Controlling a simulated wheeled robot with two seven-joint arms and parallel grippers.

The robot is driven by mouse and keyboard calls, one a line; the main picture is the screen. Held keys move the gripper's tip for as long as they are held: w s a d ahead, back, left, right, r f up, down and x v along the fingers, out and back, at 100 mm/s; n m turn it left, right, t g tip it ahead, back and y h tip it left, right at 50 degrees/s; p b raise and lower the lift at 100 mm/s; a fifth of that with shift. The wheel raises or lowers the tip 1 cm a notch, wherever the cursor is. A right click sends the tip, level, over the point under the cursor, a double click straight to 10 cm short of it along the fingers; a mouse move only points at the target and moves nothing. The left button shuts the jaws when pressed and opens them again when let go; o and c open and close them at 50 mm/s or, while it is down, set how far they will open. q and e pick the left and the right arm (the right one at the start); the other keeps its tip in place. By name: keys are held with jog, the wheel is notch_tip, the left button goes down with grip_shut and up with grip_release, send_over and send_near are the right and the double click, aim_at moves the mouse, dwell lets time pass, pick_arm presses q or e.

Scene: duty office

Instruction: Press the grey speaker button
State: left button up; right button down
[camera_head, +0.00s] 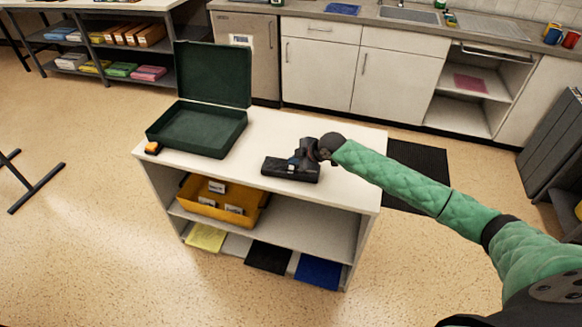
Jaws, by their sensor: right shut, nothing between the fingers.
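A black box-shaped device (283,172), which may be the speaker, lies on the white table near its front edge, right of the middle. My right gripper (299,160) reaches in from the right and is shut and empty. Its fingertips are at the top of the device, over its right half. I cannot tell whether they touch it. The grey button is not visible; the gripper may cover it or it is too small to make out. My left gripper is not in view.
An open dark green case (203,137) stands on the table's left, its lid raised. A small orange-and-black item (153,148) lies at the left corner. A yellow bin (213,203) sits on the shelf below. The tabletop (255,135) behind the device is clear.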

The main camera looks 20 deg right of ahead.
jog(key=shift+f, duration=0.7)
dwell(1.1)
jog(key=shift+r, duration=0.15)
jog(key=shift+r+p, duration=0.4)
jog(key=shift+r, duration=0.2)
notch_tip(320, 180, up, 6)
jog(key=p, duration=0.4)
dwell(0.4)
dwell(0.4)
